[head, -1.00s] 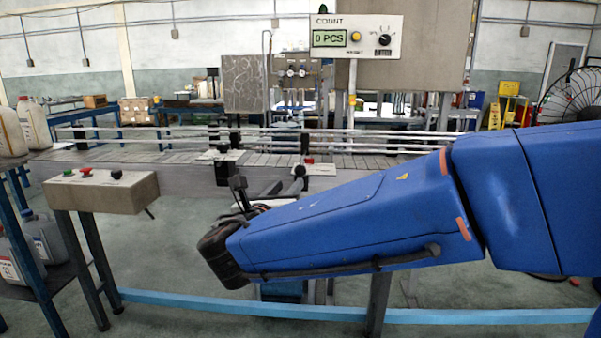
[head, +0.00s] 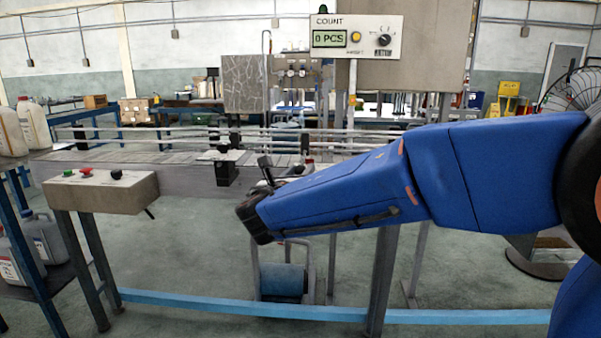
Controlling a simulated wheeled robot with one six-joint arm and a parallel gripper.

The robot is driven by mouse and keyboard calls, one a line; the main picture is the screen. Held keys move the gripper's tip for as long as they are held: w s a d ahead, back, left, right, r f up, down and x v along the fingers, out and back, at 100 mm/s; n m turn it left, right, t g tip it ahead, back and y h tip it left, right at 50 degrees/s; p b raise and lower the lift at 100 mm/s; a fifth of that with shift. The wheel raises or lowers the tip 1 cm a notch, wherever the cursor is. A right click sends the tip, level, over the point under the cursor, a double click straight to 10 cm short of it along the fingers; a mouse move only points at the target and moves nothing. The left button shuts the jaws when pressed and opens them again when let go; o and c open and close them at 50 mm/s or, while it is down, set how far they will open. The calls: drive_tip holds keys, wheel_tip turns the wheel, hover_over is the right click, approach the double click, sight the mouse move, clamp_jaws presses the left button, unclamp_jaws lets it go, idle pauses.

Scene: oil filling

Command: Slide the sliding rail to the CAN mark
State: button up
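The silver guide rails (head: 350,137) run along the conveyor (head: 100,157); I cannot tell which one is the sliding rail. A black bracket (head: 224,172) with a pale plate stands at the conveyor's front edge. A second bracket (head: 306,146) is partly hidden behind my arm. No CAN mark can be read at this size. My arm reaches in from the right, and its black wrist is in front of the conveyor, right of the first bracket. Only a small dark part of my gripper (head: 266,168) shows above the wrist; its fingers cannot be made out.
A button box (head: 100,190) stands on legs at front left. Jugs (head: 33,123) stand on a blue rack at far left. A COUNT panel (head: 356,37) reading 0 PCS hangs above the conveyor. A blue bar (head: 220,306) crosses low in front.

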clamp_jaws()
drive_tip(key=v, duration=0.2)
drive_tip(key=d+v, duration=0.1)
drive_tip(key=v, duration=0.1)
drive_tip(key=shift+s+a, duration=0.1)
drive_tip(key=shift+s, duration=0.2)
unclamp_jaws()
drive_tip(key=v, duration=1.7)
drive_tip(key=shift+s, duration=0.15)
drive_tip(key=shift+a, duration=0.1)
